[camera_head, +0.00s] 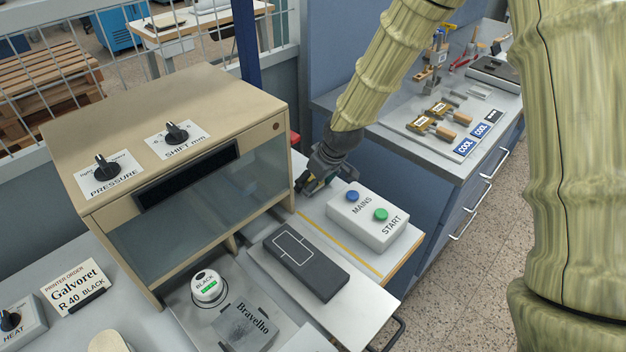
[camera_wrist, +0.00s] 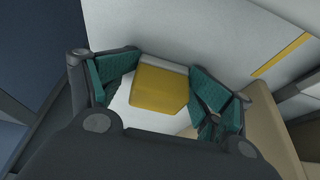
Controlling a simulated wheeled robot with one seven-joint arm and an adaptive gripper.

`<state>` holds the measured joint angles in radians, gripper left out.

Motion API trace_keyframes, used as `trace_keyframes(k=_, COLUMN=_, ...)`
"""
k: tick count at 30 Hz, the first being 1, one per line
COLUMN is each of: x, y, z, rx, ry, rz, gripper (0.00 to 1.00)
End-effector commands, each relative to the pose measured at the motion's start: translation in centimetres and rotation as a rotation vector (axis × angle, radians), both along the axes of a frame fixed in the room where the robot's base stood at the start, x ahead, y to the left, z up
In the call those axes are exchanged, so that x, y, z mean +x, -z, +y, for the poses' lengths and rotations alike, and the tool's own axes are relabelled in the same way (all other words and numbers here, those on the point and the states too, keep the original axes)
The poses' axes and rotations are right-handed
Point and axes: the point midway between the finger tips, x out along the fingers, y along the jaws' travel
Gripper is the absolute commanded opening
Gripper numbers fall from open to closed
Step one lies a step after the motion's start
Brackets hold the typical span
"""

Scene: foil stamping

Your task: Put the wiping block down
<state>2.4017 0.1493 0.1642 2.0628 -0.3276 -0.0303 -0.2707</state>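The wiping block (camera_wrist: 158,90) is yellow with a pale strip along its far edge. It lies between the two teal finger pads of my gripper (camera_wrist: 165,68) in the wrist view. The pads meet its two sides, so my gripper looks shut on it. In the head view my gripper (camera_head: 312,184) is low over the light worktop (camera_head: 318,212), between the beige press cabinet and the button box. The block cannot be made out there. Whether its underside touches the worktop is not clear.
The beige press cabinet (camera_head: 190,95) stands close on the left. The white button box (camera_head: 368,219) with MAINS and START buttons is close on the right. A dark plate (camera_head: 305,262) lies in front. A yellow line (camera_head: 340,243) crosses the worktop beside the box.

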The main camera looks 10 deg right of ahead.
Motion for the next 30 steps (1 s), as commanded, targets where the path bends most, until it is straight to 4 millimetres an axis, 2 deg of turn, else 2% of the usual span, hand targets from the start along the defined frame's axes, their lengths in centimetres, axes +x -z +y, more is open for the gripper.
trace_keyframes(k=11, x=0.2, y=-0.4, z=0.1, rx=0.000, ry=-0.001, rz=-0.003, gripper=0.65)
trace_keyframes(k=17, x=0.1, y=-2.2, z=0.0, rx=0.002, ry=-0.001, rz=-0.007, gripper=0.65)
trace_keyframes(k=30, x=-1.8, y=-7.8, z=-1.2, rx=0.002, ry=-0.001, rz=-0.008, gripper=0.65)
